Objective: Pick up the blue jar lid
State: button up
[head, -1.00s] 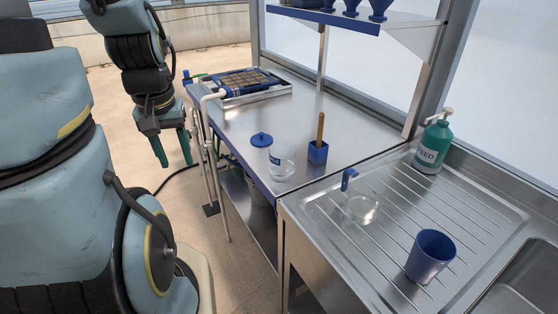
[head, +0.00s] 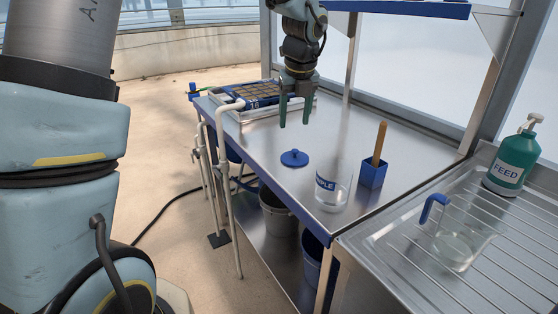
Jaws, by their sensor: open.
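The blue jar lid (head: 295,158) lies flat on the steel table (head: 257,140), its knob facing up, near the table's left edge. Beside it to the right stands a clear glass jar (head: 333,188) with a blue label, open at the top. My gripper (head: 296,125) is open and empty, fingers pointing down. In the picture it hangs just above and behind the lid, apart from it. The exact height above the table is hard to tell.
A seed tray (head: 255,93) sits at the table's back left. A blue holder (head: 373,173) with a wooden stick stands right of the jar. On the drainboard are a clear jug (head: 462,240) and a green feed bottle (head: 513,160). White pipes (head: 229,200) run along the table's left side.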

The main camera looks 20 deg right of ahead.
aim_at(295, 150)
jog(key=shift+m, duration=0.7)
jog(key=x, duration=0.3)
jog(key=d+p+x, duration=0.1)
jog(key=x, duration=0.7)
jog(key=shift+w+d, duration=0.15)
jog(key=shift+d, duration=0.05)
grip_shut()
